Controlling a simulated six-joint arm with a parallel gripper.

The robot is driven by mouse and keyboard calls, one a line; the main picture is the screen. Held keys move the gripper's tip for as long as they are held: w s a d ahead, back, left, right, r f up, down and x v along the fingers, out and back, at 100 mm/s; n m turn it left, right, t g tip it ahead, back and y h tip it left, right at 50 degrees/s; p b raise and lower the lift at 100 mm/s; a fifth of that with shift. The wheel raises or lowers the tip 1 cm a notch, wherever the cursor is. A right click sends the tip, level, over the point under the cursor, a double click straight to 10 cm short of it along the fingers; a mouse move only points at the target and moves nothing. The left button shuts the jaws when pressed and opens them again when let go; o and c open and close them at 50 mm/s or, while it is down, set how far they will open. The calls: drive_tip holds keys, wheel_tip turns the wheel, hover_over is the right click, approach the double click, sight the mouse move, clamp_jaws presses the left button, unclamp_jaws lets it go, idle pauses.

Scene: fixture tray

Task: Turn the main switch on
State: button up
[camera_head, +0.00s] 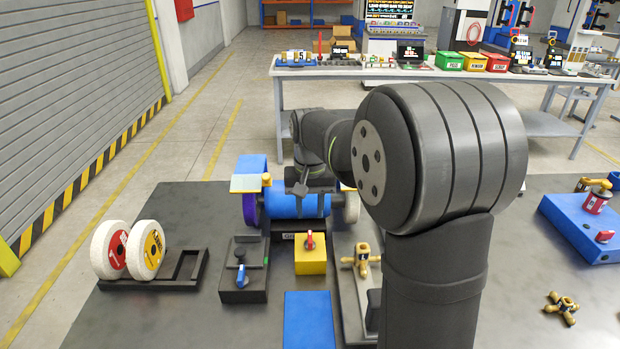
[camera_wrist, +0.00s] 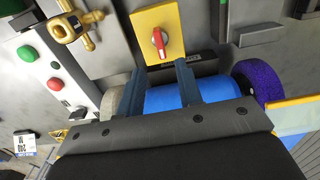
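The main switch is a red rotary handle (camera_head: 310,241) on a yellow box (camera_head: 311,262), just in front of the blue bench grinder (camera_head: 285,205). In the wrist view the red handle (camera_wrist: 158,42) is seen face-on on its yellow plate (camera_wrist: 171,18), and it points along the picture's vertical. My gripper (camera_wrist: 156,84) has its two fingers apart with nothing between them; the grinder's blue body (camera_wrist: 205,92) shows beyond. The fingers point towards the switch and appear short of it. In the head view my gripper (camera_head: 303,188) is over the grinder, partly hidden by my arm.
Left of the box stands a dark block with a blue-handled lever (camera_head: 241,273); right is a plate with a brass valve (camera_head: 361,261). Two grinding wheels (camera_head: 128,250) sit in a rack at left. In the wrist view, green and red buttons (camera_wrist: 55,84) lie left.

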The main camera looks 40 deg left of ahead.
wheel_tip(320, 180, up, 9)
hover_over(310, 236)
drive_tip(key=shift+r, duration=0.2)
idle(0.5)
wheel_tip(310, 236, down, 18)
drive_tip(key=shift+r, duration=0.25)
idle(0.3)
drive_tip(key=shift+r, duration=0.15)
